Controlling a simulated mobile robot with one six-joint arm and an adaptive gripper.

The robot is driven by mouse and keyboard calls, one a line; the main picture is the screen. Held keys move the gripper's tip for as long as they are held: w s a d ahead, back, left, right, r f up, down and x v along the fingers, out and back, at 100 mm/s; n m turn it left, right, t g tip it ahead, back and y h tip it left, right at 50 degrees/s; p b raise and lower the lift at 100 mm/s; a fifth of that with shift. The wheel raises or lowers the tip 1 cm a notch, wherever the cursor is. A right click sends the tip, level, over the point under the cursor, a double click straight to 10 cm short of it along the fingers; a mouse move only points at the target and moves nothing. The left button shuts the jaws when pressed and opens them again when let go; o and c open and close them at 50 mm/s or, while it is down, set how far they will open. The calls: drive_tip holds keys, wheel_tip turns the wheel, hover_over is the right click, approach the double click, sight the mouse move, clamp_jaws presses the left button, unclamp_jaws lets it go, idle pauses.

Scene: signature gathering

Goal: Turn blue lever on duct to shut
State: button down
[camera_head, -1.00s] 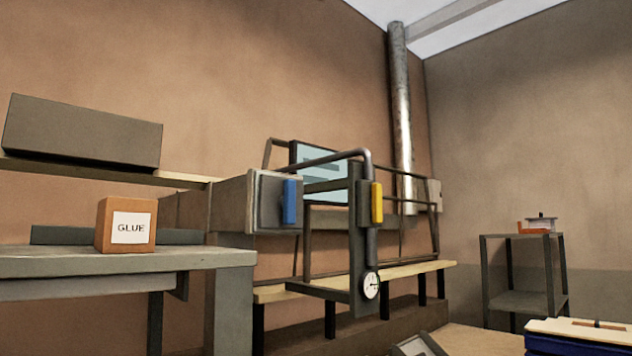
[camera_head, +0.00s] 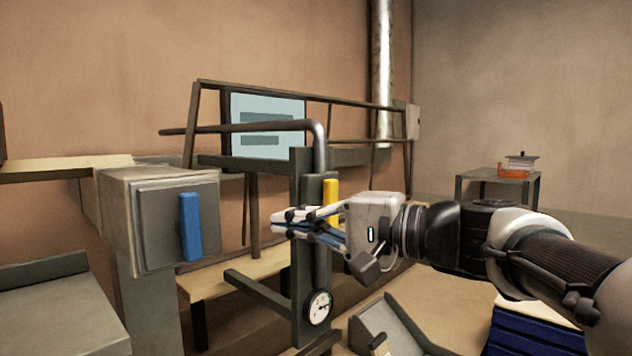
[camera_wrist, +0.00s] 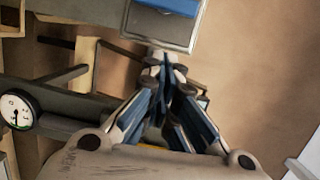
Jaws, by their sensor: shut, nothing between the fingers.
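The blue lever (camera_head: 190,227) stands upright on the grey end plate of the square duct (camera_head: 118,217), left of centre in the head view. In the wrist view the lever (camera_wrist: 170,6) shows at the top edge, partly cut off, on the plate (camera_wrist: 120,22). My gripper (camera_head: 278,226) reaches in from the right, fingers pointing left. Its fingertips are together and empty, apart from the lever and to its right. The fingertips also show in the wrist view (camera_wrist: 165,62), below the plate.
A yellow lever (camera_head: 330,190) on a pipe (camera_head: 320,150) and post stands just behind my gripper, with a round gauge (camera_head: 319,307) below. A bench (camera_head: 60,310) is at lower left. A dark blue stack (camera_head: 535,335) is at lower right. The space between fingertips and duct looks clear.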

sight(187, 225)
drive_tip(key=shift+w+d+r, duration=0.15)
drive_tip(key=shift+w+r, duration=0.15)
drive_tip(key=shift+r, duration=0.3)
drive_tip(key=shift+w+d+r, duration=0.1)
drive_tip(key=shift+w+r, duration=0.2)
drive_tip(key=shift+r, duration=0.25)
drive_tip(key=shift+s+a, duration=0.1)
drive_tip(key=a, duration=0.3)
drive_tip(key=w+a+p, duration=0.1)
drive_tip(key=a, duration=0.3)
drive_tip(key=w+a+p, duration=0.1)
drive_tip(key=a, duration=0.3)
drive_tip(key=shift+s+a, duration=0.15)
drive_tip(key=shift+a, duration=0.05)
drive_tip(key=shift+s, duration=0.1)
